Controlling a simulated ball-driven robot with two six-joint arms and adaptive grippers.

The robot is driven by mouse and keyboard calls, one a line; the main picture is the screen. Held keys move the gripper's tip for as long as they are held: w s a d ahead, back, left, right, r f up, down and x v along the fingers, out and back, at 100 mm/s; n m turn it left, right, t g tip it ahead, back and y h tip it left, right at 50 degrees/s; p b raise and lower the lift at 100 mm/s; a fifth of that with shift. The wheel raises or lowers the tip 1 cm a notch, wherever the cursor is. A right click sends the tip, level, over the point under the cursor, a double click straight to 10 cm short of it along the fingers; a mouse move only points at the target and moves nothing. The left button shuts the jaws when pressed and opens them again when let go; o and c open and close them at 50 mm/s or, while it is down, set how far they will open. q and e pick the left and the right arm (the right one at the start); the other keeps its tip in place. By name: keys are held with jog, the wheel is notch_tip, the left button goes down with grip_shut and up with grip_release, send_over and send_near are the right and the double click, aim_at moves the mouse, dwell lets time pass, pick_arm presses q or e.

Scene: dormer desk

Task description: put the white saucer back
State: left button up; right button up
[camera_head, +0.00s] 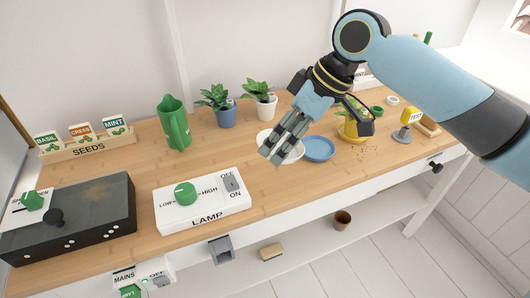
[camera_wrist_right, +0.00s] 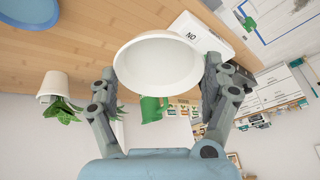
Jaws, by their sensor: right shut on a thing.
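The white saucer (camera_head: 294,155) is in my right gripper (camera_head: 280,148), over the middle of the desk in the head view. The fingers cover part of it there. In the right wrist view the saucer (camera_wrist_right: 157,65) shows large, with a finger on each side of it. I cannot tell how far it is above the wood. A blue saucer (camera_head: 319,149) lies just right of it. The plant in a white pot (camera_head: 265,109) and the plant in a blue pot (camera_head: 226,117) stand behind. My left gripper is not in view.
A yellow pot (camera_head: 347,133) with a plant stands behind the right gripper's side. The lamp box (camera_head: 215,206) is at the front, a green watering can (camera_head: 171,124) at the back left. Bare wood (camera_head: 228,150) lies left of the saucer.

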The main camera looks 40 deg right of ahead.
aim_at(283, 137)
jog(key=s+d, duration=0.1)
jog(key=s+d+n+h, duration=0.1)
jog(key=n+g+p, duration=0.1)
jog(key=shift+s+d+f+h, duration=0.3)
jog(key=shift+s+d, duration=0.1)
jog(key=shift+n, duration=0.3)
jog(key=w+f, duration=0.1)
jog(key=w, duration=0.1)
jog(key=w+f, duration=0.2)
jog(key=w+a+f+b, duration=0.1)
jog(key=w, duration=0.1)
jog(key=shift+w+f, duration=0.25)
jog(key=shift+f, duration=0.05)
jog(key=w, duration=0.1)
jog(key=w+f, duration=0.2)
jog(key=w, duration=0.1)
jog(key=shift+a+f+b, duration=0.2)
jog(key=shift+f+b, duration=0.05)
jog(key=shift+b, duration=0.05)
jog(key=shift+w+f, duration=0.2)
notch_tip(283, 137, down, 3)
jog(key=shift+a+f, duration=0.1)
jog(key=shift+f, duration=0.35)
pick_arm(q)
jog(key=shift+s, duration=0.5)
